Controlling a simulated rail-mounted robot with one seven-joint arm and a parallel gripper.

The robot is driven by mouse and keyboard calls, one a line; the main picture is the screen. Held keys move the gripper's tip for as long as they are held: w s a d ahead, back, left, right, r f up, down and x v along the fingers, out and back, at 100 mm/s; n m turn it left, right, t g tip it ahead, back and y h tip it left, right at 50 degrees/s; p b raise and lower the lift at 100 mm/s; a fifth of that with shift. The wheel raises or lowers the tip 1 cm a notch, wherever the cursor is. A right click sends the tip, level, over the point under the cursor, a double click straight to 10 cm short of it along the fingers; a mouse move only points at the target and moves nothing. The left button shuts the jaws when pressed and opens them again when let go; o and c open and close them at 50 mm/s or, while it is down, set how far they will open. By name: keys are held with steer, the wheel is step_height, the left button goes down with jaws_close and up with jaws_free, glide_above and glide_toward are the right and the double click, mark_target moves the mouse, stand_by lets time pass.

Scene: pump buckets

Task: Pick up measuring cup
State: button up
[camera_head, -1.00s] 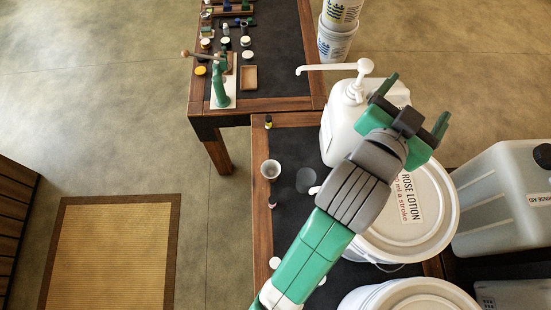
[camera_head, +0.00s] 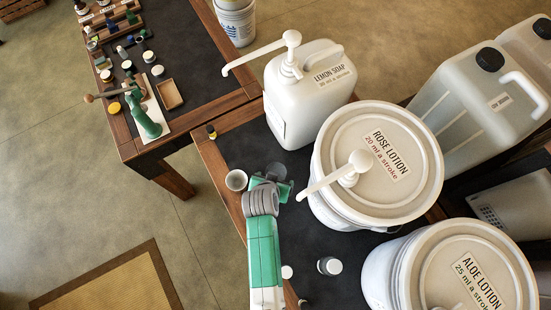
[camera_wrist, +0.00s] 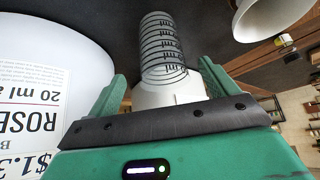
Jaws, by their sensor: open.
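The measuring cup (camera_wrist: 164,45) is a clear cylinder with dark ml graduation lines in the wrist view. A white part (camera_wrist: 168,96) shows at its near end; I cannot tell whether that belongs to the cup. My gripper (camera_head: 269,184) is open, with its green fingers on either side of the cup in the wrist view (camera_wrist: 162,82). Gaps show between the fingers and the cup. In the head view the cup is hard to make out at the gripper's far end and is largely hidden by it.
A small white cup (camera_head: 236,180) stands just left of my gripper. The rose lotion bucket (camera_head: 405,205) and its pump spout (camera_head: 325,182) are close on the right. The lemon soap jug (camera_head: 300,100) stands behind. Small bottles (camera_head: 329,266) are near the arm.

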mark_target(278, 170)
steer(key=x, duration=0.5)
steer(key=shift+w+r, duration=0.1)
steer(key=shift+w, duration=0.25)
steer(key=c, duration=1)
steer(key=shift+c, duration=0.2)
steer(key=shift+r, duration=0.55)
steer(key=s+d+r, duration=0.1)
steer(key=s+r, duration=0.1)
steer(key=s, duration=0.6)
steer(key=s+d+r, duration=0.1)
steer(key=s+r, duration=0.1)
steer(key=s, duration=0.6)
